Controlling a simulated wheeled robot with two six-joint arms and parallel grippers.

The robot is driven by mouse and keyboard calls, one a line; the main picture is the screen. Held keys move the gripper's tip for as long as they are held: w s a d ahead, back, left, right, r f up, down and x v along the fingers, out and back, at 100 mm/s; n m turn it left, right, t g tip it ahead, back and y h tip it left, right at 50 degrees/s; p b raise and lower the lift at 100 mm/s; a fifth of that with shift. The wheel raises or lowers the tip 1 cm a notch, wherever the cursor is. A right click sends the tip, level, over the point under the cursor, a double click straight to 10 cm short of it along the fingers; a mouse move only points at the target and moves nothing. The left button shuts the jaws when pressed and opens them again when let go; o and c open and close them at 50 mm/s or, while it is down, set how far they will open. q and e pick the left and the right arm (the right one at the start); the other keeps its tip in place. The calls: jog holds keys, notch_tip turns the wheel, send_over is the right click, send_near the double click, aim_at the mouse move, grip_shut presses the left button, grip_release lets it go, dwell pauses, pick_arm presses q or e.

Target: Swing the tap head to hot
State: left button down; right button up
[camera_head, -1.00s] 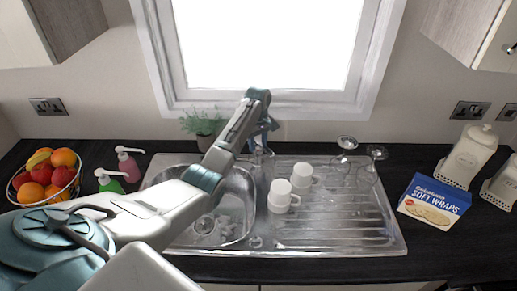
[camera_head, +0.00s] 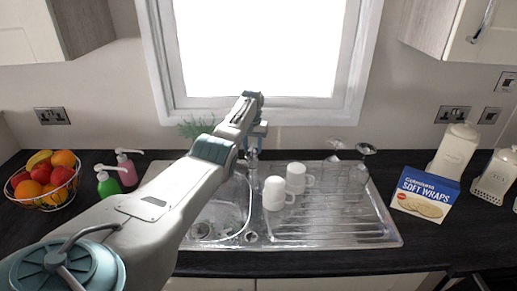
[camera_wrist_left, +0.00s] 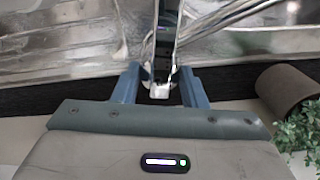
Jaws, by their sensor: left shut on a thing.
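The metal tap (camera_head: 253,158) stands at the back edge of the sink, below the window. My left gripper (camera_head: 258,133) is at its top, and my arm hides part of it. In the left wrist view the blue fingers of my left gripper (camera_wrist_left: 160,88) stand on both sides of the tap's shiny upright part (camera_wrist_left: 163,50), and the gripper is shut on it. A hot mark on the tap is too small to make out. My right gripper does not show.
Two white mugs (camera_head: 274,194) stand on the drainer (camera_head: 330,228), right of the tap. Wine glasses (camera_head: 362,165) are behind. A potted plant (camera_head: 196,127) stands left of the tap, near soap bottles (camera_head: 108,184) and a fruit basket (camera_head: 42,203).

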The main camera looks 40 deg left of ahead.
pick_arm(q)
jog(key=m, duration=0.2)
jog(key=shift+r+m, duration=0.1)
jog(key=shift+m, duration=1.7)
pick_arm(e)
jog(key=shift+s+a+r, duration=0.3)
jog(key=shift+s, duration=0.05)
pick_arm(q)
jog(key=shift+m, duration=0.4)
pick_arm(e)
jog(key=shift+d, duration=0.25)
pick_arm(q)
jog(key=c, duration=0.9)
grip_release()
jog(key=shift+o, duration=0.2)
